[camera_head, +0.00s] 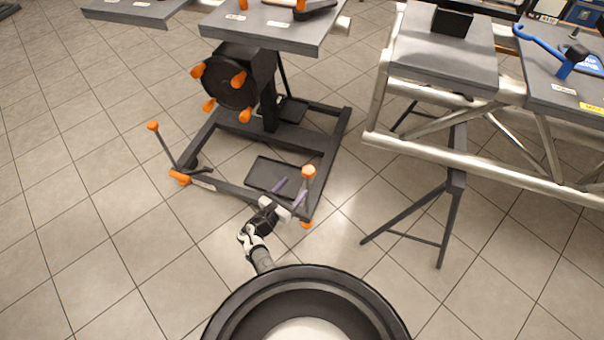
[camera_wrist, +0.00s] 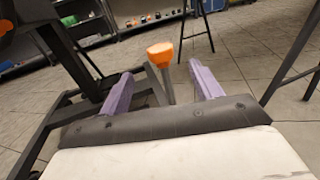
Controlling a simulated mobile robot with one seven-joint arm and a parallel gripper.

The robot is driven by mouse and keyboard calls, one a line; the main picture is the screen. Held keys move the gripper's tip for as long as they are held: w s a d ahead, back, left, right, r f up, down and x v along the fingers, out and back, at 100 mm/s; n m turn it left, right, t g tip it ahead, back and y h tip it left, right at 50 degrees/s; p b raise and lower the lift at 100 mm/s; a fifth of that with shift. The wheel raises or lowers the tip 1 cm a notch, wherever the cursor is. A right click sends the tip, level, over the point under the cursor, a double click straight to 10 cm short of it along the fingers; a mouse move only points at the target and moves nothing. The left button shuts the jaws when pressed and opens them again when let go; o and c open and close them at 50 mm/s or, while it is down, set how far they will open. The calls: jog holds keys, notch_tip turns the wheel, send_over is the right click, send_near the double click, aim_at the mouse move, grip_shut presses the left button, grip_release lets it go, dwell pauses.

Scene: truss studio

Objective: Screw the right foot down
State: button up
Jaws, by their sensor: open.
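The right foot's orange knob (camera_head: 309,171) tops a thin upright grey screw at the stand frame's right front corner. Its orange pad (camera_head: 306,224) shows low at that corner, near the floor. In the wrist view the knob (camera_wrist: 160,54) stands upright ahead, between the lines of the two purple fingers. My gripper (camera_head: 294,187) is open and empty, low beside the screw. The fingers lie either side of the screw in the wrist view (camera_wrist: 160,72); whether they reach around it or stop short I cannot tell. I see no contact.
The dark stand frame (camera_head: 216,187) carries a left foot with an orange knob (camera_head: 153,126). A dark tray (camera_head: 260,176) lies inside the frame. A trestle leg (camera_head: 446,222) stands to the right under a metal truss (camera_head: 480,163). The tiled floor at left is clear.

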jog(key=shift+p+v, duration=0.35)
jog(key=shift+v, duration=1.7)
